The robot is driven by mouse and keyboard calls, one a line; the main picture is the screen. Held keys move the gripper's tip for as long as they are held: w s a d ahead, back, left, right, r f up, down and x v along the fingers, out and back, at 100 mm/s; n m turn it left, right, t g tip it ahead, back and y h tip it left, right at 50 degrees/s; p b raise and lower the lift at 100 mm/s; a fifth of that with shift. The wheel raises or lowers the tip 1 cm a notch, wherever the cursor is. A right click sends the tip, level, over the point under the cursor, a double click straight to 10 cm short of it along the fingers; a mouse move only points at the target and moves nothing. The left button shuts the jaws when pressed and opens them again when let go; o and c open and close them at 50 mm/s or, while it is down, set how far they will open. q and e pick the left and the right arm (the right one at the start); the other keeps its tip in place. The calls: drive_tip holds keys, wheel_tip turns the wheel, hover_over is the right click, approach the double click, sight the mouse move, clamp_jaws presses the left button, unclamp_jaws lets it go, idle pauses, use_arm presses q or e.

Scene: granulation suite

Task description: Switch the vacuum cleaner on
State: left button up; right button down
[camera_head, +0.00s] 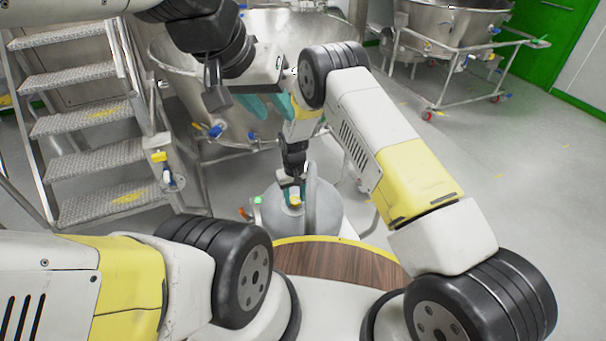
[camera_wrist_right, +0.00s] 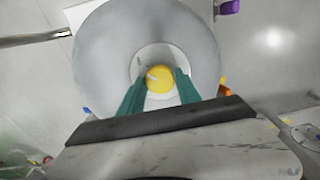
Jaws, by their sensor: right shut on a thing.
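The vacuum cleaner (camera_head: 328,212) is a grey round drum on the floor, just beyond my base. A yellow knob (camera_head: 294,201) sits on its top. My right gripper (camera_head: 293,188) reaches down to the knob from above. In the right wrist view, the teal fingers (camera_wrist_right: 160,88) close on both sides of the yellow knob (camera_wrist_right: 159,78), inside the grey ring of the vacuum's top (camera_wrist_right: 95,60). My left gripper (camera_head: 268,105) is raised in front of the steel vessel, with its teal fingers apart and nothing visible between them.
A large steel vessel (camera_head: 180,65) stands behind the vacuum. Metal steps (camera_head: 80,130) are at the left. A second wheeled steel vessel (camera_head: 455,35) stands at the back right. The grey floor (camera_head: 520,180) at the right is clear.

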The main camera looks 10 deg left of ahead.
sight(295, 199)
drive_tip(key=shift+m, duration=0.4)
drive_tip(key=c, duration=0.9)
unclamp_jaws()
drive_tip(key=shift+o, duration=0.2)
wheel_tip(295, 199, up, 8)
drive_tip(key=shift+f, duration=0.1)
